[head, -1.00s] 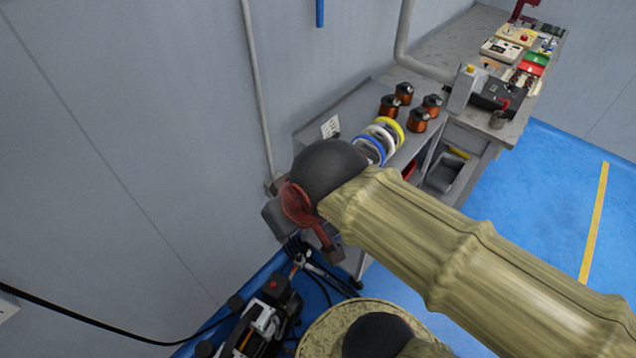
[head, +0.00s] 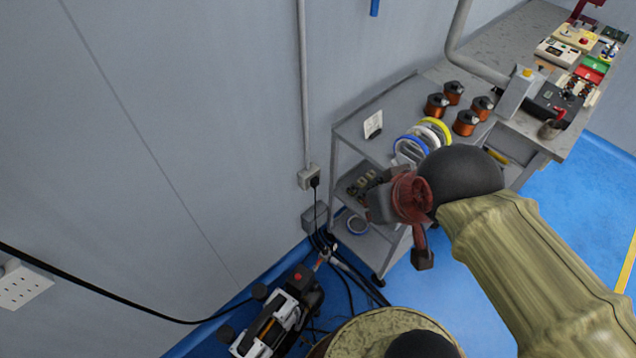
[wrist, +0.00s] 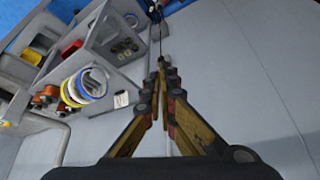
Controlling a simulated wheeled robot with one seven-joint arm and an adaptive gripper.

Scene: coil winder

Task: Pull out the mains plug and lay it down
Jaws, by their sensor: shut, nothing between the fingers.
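A black mains plug (head: 315,182) sits in a grey wall socket box (head: 308,178) at the foot of a vertical conduit, in the head view. Its black cord hangs straight down the wall towards the floor. My gripper (wrist: 162,62) is shut and empty in the wrist view, its fingertips together. Past the tips a thin dark cord runs up the picture; the plug itself is not clear there.
The grey cart (head: 345,130) holds copper coils (head: 437,105), tape rolls (head: 410,150) and a white card (head: 373,124). A machine (head: 270,325) and several cables lie on the floor below the socket. A white multi-socket outlet (head: 20,286) is on the left wall.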

